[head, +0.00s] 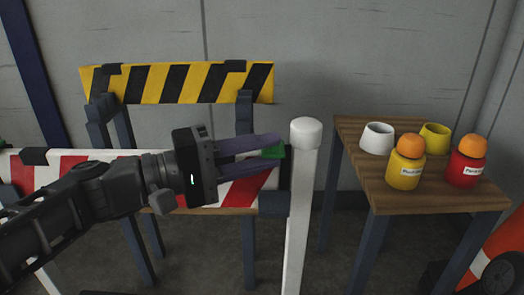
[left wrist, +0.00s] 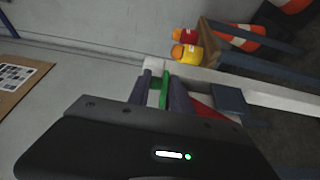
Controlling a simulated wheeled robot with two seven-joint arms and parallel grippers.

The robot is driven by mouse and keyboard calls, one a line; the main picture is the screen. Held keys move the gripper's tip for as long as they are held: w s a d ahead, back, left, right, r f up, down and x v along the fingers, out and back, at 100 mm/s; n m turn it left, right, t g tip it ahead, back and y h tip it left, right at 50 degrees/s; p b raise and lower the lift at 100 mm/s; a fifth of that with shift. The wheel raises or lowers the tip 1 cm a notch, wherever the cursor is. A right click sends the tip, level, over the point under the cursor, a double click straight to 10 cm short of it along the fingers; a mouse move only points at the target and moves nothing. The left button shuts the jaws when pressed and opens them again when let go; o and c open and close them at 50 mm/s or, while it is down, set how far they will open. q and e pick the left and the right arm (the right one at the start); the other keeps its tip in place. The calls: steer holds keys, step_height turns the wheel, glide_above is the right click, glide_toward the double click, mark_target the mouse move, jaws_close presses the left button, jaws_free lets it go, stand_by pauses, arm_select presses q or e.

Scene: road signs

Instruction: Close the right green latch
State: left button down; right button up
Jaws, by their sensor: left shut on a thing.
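The right green latch (head: 272,152) is at the right end of the red and white barrier board, beside a white post (head: 300,190). My left gripper (head: 270,147) reaches in from the left with its purple fingers on either side of the latch, shut on it. In the left wrist view the green latch (left wrist: 164,93) shows between the two fingers (left wrist: 160,88), near the white post. Another green piece (head: 4,147) shows at the far left edge of the head view, partly cut off. My right gripper is not in view.
A yellow and black striped board (head: 180,83) stands behind the red and white board (head: 240,190). At right, a wooden table (head: 440,198) holds a yellow jar (head: 405,172), a red jar (head: 465,168), a white cup (head: 377,138) and a yellow cup (head: 435,137). An orange cone (head: 500,250) lies at lower right.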

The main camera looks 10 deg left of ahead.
arm_select(q)
steer(key=shift+r, duration=0.15)
steer(key=c, duration=1.4)
jaws_free()
steer(key=shift+o, duration=0.2)
steer(key=shift+a, duration=0.1)
steer(key=p+v, duration=0.2)
steer(key=v, duration=0.5)
steer(key=shift+s+a, duration=0.2)
steer(key=shift+a, duration=0.05)
